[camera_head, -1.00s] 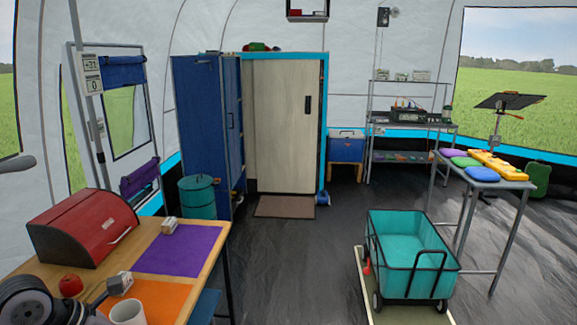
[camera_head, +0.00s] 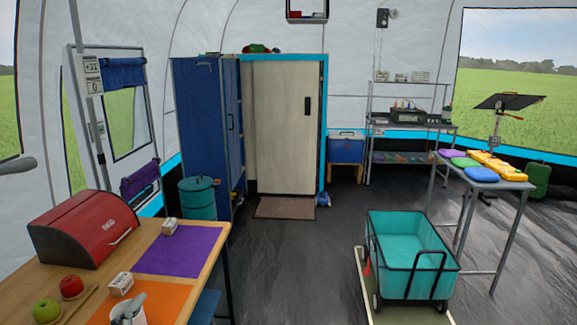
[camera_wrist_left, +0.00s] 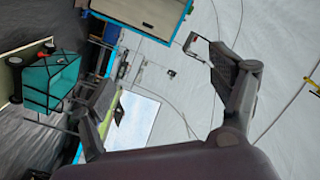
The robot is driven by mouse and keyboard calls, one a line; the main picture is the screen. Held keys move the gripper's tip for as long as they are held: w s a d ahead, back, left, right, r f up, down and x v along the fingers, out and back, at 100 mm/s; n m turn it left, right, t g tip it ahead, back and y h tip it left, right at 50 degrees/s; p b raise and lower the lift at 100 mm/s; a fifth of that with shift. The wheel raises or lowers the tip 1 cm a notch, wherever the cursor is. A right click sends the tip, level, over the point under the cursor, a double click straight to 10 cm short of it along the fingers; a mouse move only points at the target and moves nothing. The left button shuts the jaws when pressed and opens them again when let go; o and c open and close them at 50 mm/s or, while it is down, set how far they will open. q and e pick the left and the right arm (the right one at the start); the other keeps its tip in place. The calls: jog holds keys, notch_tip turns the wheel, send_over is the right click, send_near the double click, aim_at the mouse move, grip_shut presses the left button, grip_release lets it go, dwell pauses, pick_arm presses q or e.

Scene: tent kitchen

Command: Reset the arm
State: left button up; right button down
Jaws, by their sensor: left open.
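My left gripper (camera_wrist_left: 163,82) shows in the left wrist view with its two dark fingers spread wide and nothing between them. Past the fingers are the pale tent wall, a window and, tilted at the left, the teal cart (camera_wrist_left: 50,82). My right gripper is in no view.
The wooden table at lower left bears a red bread box (camera_head: 85,229), a red apple (camera_head: 71,287), a green apple (camera_head: 46,310), a purple mat (camera_head: 180,249) and an orange mat (camera_head: 170,298). The teal cart (camera_head: 412,240) stands at right. The middle floor is clear.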

pick_arm(q)
jog(key=s+a+f+n+g+y, duration=0.15)
jog(key=s+f+n+g, duration=0.6)
jog(key=f, duration=0.75)
jog(key=s+d+f+g+h, duration=0.1)
jog(key=s+d+f+g, duration=0.25)
jog(key=s, duration=0.45)
jog(key=s+d+f+g+h, duration=0.15)
jog(key=s+f+g, duration=0.25)
jog(key=s, duration=0.4)
notch_tip(320, 180, down, 25)
jog(key=s+g+p, duration=0.1)
jog(key=s+p, duration=0.1)
jog(key=p, duration=0.1)
jog(key=s+a+f+g+p, duration=0.1)
jog(key=s+a+f, duration=0.1)
jog(key=s+f, duration=1)
jog(key=s, duration=0.4)
jog(key=shift+a+f+y, duration=0.3)
jog(key=shift+a+f, duration=0.05)
jog(key=shift+a, duration=0.05)
jog(key=shift+c, duration=0.5)
